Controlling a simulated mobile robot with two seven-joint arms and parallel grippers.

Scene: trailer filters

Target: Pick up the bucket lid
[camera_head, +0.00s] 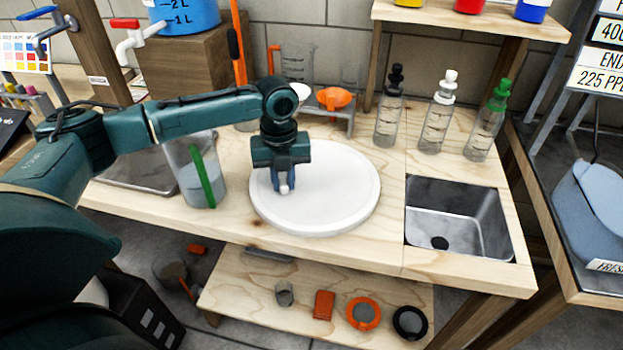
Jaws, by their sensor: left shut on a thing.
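The bucket lid (335,195) is a large round white disc on the wooden counter, seen in the head view near the middle. My left gripper (284,186) points down over the left part of the lid. Its fingers are closed around a small white knob or handle there, mostly hidden by the fingers. The lid looks flat and appears to rest on the counter. I cannot tell whether it is raised at all. My right gripper does not show.
A clear pitcher (197,178) with a green handle stands just left of the lid. Bottles with black, white and green (488,120) tops stand behind it to the right. A metal sink (459,218) is set in the counter at right. A lower shelf (250,300) holds small parts.

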